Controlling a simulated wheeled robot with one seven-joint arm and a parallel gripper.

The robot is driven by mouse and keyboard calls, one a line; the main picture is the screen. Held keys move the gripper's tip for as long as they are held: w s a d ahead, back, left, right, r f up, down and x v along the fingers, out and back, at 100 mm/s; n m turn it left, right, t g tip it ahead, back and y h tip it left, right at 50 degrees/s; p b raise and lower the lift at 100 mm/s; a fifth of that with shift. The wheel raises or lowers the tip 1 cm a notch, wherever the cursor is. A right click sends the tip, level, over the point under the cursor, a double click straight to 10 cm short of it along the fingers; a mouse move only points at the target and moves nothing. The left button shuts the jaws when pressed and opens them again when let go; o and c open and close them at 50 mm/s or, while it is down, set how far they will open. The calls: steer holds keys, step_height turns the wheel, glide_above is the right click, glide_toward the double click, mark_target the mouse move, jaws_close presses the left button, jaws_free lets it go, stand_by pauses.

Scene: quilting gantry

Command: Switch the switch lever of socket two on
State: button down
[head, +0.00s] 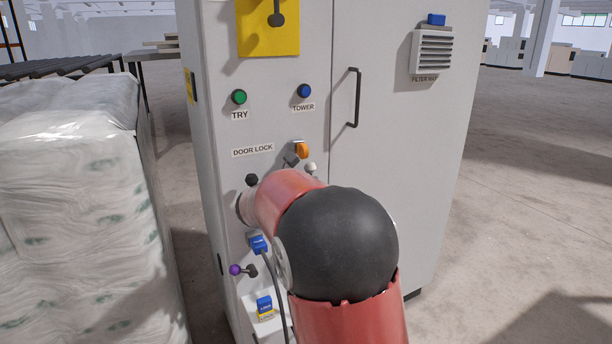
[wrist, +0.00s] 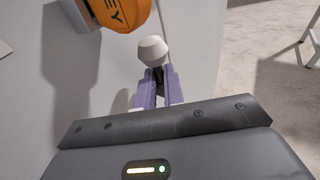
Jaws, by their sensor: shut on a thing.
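In the wrist view my gripper (wrist: 158,78) has its purple fingers shut on a lever with a white ball knob (wrist: 152,51). The knob stands out beyond the fingertips. In the head view the white knob (head: 310,168) shows just above my arm, which hides my gripper and the panel behind it. A black knob (head: 251,180) and a lever with a purple knob (head: 236,270) sit to the left on the grey cabinet. No label for socket two is readable, so I cannot tell from writing which socket the held lever belongs to.
An orange key piece (wrist: 122,12) is close above left of my gripper. A blue plug (head: 258,243) with a hanging cable and another blue connector (head: 264,303) are on the cabinet's lower left. A door handle (head: 354,97) is above. A wrapped pallet (head: 75,200) stands left.

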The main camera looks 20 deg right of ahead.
steer(key=c, duration=1.5)
jaws_free()
steer(key=v, duration=0.7)
steer(key=shift+s+a+b, duration=0.25)
steer(key=shift+a+b, duration=0.05)
steer(key=shift+b, duration=0.1)
steer(key=shift+r, duration=0.1)
